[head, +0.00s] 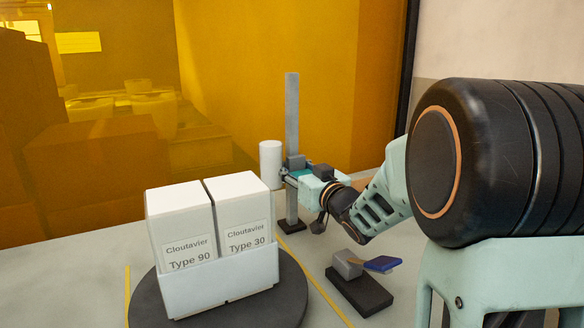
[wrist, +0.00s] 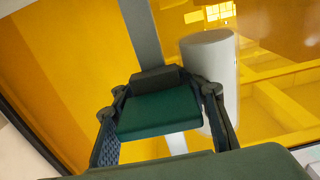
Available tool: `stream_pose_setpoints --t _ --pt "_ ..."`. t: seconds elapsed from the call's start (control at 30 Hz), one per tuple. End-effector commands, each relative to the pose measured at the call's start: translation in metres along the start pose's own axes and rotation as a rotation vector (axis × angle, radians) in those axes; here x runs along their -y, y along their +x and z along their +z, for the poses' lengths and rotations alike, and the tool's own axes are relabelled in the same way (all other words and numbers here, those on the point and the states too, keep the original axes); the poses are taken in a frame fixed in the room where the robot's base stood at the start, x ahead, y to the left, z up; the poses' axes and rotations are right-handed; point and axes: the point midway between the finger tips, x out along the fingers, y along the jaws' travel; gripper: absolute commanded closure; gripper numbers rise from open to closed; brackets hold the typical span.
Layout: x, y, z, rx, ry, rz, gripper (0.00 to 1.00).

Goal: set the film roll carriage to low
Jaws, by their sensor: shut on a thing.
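The film roll carriage (head: 295,162) is a dark block on an upright grey post (head: 292,110), a little below the post's middle. A white film roll (head: 270,165) stands upright at its left side. My gripper (head: 287,174) reaches in from the right and is shut on the carriage. In the wrist view my gripper (wrist: 165,95) has a finger on each side of a green block, with the dark carriage block (wrist: 157,80) just beyond it. The white roll (wrist: 210,75) is close behind the right finger. The exact finger contact is partly hidden.
A dark round turntable (head: 290,300) in front holds a white tray (head: 225,283) with two white boxes, Type 90 (head: 180,225) and Type 30 (head: 240,210). A dark base with a grey block and blue lever (head: 380,264) stands at right. An amber panel (head: 280,60) rises behind.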

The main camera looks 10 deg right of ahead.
Motion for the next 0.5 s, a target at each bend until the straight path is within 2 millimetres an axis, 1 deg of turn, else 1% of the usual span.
stream_pose_setpoints --t 0.03,0.2,0.27,0.5 --pt "0.0 -0.001 0.018 0.011 0.003 0.0 1.0" --pt "0.0 -0.001 0.04 0.014 0.003 0.0 1.0" --pt "0.0 -0.001 0.043 0.015 0.003 0.0 1.0" --pt "0.0 -0.001 0.041 0.016 0.003 0.001 1.0"
